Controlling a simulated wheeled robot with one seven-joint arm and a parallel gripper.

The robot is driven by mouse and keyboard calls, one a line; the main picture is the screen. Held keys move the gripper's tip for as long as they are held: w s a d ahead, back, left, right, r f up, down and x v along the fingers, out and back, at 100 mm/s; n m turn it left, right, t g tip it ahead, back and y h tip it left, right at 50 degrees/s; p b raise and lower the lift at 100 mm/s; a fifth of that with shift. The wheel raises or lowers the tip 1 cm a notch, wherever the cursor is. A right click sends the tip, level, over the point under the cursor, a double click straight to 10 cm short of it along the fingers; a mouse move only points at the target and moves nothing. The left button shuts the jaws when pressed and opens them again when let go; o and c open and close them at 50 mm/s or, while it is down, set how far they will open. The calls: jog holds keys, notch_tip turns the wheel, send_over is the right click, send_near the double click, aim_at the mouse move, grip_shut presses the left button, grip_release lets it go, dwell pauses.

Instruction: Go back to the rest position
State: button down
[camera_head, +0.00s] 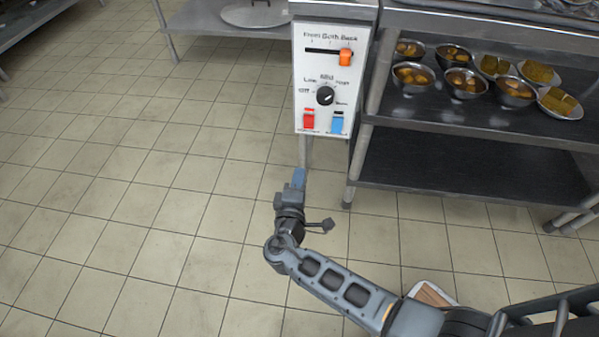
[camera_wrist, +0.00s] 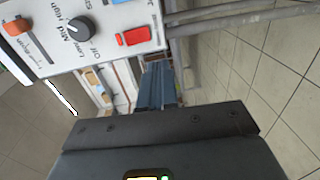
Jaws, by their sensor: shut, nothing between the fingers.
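My gripper (camera_head: 299,178) is in the head view, just below the white control panel (camera_head: 313,75) and in front of it. Its blue fingers (camera_wrist: 157,86) are shut together with nothing between them in the wrist view. The gripper is apart from the panel. The panel carries an orange slider (camera_head: 346,57) at the right end of its slot, a black knob (camera_head: 325,96), a red switch (camera_head: 308,118) and a blue switch (camera_head: 337,122). The wrist view shows the red switch (camera_wrist: 134,36) and the knob (camera_wrist: 82,30) close by. My arm reaches up from the bottom right.
A steel rack (camera_head: 470,127) stands right of the panel, with several metal bowls of food (camera_head: 466,82) on its upper shelf. A steel table (camera_head: 200,18) is behind at the top. Tiled floor (camera_head: 120,180) is open on the left.

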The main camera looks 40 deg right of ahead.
dwell(0.4)
jog(key=s+a+f+y, duration=0.2)
jog(key=s+y, duration=0.1)
jog(key=s, duration=0.4)
jog(key=s+a+f+m+y, duration=0.1)
jog(key=s+f+y, duration=0.15)
jog(key=s, duration=0.35)
jog(key=s+a+f+y, duration=0.2)
jog(key=s+y, duration=0.1)
jog(key=s, duration=0.4)
jog(key=s+a+r+m+y, duration=0.2)
jog(key=s+a+r+y, duration=0.15)
jog(key=s+r, duration=0.4)
jog(key=s+a+r+m+t+p, duration=0.1)
jog(key=r+p, duration=1)
jog(key=r, duration=1.1)
jog(key=s+a+r+m+t+y+p, duration=0.1)
jog(key=s+r+m+t+p, duration=0.2)
jog(key=r, duration=1.9)
jog(key=s+p, duration=0.3)
jog(key=p, duration=0.5)
jog(key=shift+a+r+m, duration=0.2)
jog(key=shift+r+m, duration=0.05)
jog(key=shift+m, duration=0.05)
